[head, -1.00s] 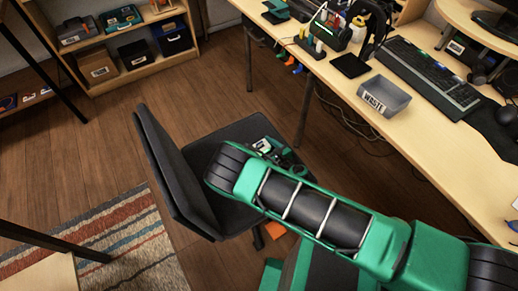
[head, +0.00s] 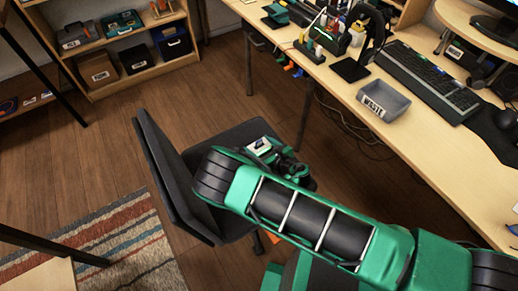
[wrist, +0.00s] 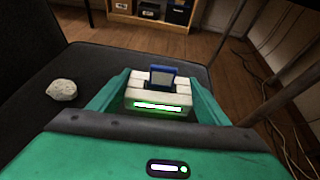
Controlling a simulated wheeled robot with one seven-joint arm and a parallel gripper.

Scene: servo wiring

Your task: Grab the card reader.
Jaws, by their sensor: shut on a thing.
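The card reader (wrist: 160,98) is a small whitish block with a blue card upright in its top slot and a lit green strip on its near face. My gripper (wrist: 161,86) is shut on it, with a green finger against each side in the wrist view. In the head view the card reader (head: 262,145) shows small and pale at my gripper (head: 268,148), over the black chair seat (head: 215,150). My arm and gripper hide part of it there. I cannot tell how far it is above the seat.
A pale crumpled lump (wrist: 62,90) lies on the seat, left of my gripper. The chair's backrest (head: 175,175) stands at the left. The desk (head: 440,150) with a grey waste bin (head: 383,100) is at the right. Open floor lies behind the chair.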

